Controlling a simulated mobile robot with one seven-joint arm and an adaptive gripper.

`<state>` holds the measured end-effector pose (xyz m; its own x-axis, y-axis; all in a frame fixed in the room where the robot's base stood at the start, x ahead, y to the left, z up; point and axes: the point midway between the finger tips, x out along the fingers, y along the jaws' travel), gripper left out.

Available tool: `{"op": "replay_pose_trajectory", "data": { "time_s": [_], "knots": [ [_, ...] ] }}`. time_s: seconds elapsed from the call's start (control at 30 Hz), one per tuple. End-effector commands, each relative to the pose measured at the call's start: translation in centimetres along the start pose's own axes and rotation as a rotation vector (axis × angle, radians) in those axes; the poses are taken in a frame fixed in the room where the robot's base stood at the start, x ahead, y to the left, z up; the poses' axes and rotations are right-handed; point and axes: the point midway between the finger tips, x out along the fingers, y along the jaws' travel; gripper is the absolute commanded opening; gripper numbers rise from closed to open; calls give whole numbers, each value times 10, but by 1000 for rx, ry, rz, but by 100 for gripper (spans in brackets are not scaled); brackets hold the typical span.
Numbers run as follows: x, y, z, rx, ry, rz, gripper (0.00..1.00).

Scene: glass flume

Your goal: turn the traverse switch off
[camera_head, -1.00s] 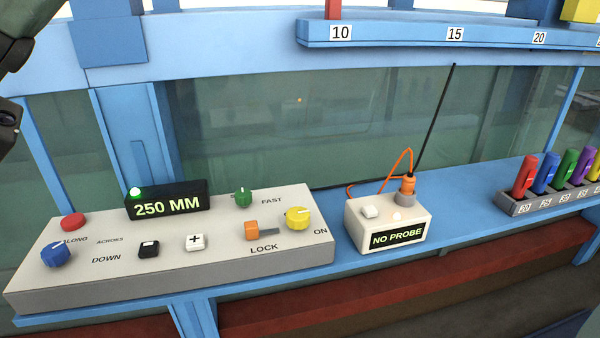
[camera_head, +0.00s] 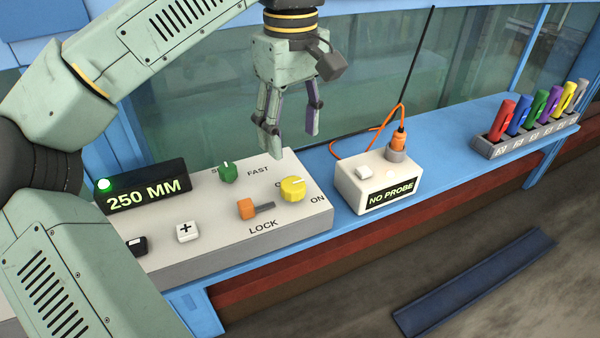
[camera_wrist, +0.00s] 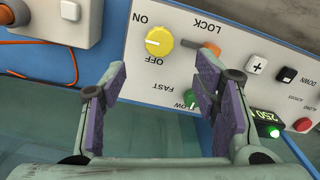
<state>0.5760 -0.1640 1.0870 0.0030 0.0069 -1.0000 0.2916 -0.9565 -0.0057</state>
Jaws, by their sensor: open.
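The yellow knob (camera_head: 292,189) with ON and OFF labels sits at the right end of the control panel (camera_head: 190,262); I take it as the traverse switch. In the head view ON shows to its right, and the other label is mostly hidden. In the wrist view the yellow knob (camera_wrist: 159,41) shows whole, between ON and OFF; I cannot tell surely which its pale pointer mark favours. My gripper (camera_head: 290,138) is open and empty, pointing down above the panel's back edge, apart from the knob.
Close to the knob are an orange slider (camera_head: 247,209) marked LOCK and a green knob (camera_head: 228,172). The display (camera_head: 148,189) reads 250 MM, with a lit green lamp. A NO PROBE box (camera_head: 377,184) with an orange cable stands to the right. Coloured probes fill a rack (camera_head: 487,150).

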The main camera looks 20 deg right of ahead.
Motion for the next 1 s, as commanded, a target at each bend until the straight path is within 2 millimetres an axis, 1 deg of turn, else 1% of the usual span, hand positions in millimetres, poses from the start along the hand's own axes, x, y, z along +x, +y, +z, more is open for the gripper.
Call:
{"op": "replay_pose_trajectory", "data": {
  "time_s": [0.4,0.5,0.6,0.7,0.97,1.0],
  "knots": [
    [71,0,2,1,-7,4,55],
    [85,1,2,0,-6,4,55],
    [95,1,2,0,-5,4,55],
    [100,1,2,0,-5,5,55],
    [102,1,2,0,-5,6,55],
    [102,1,2,0,-5,6,53]
  ]
}}
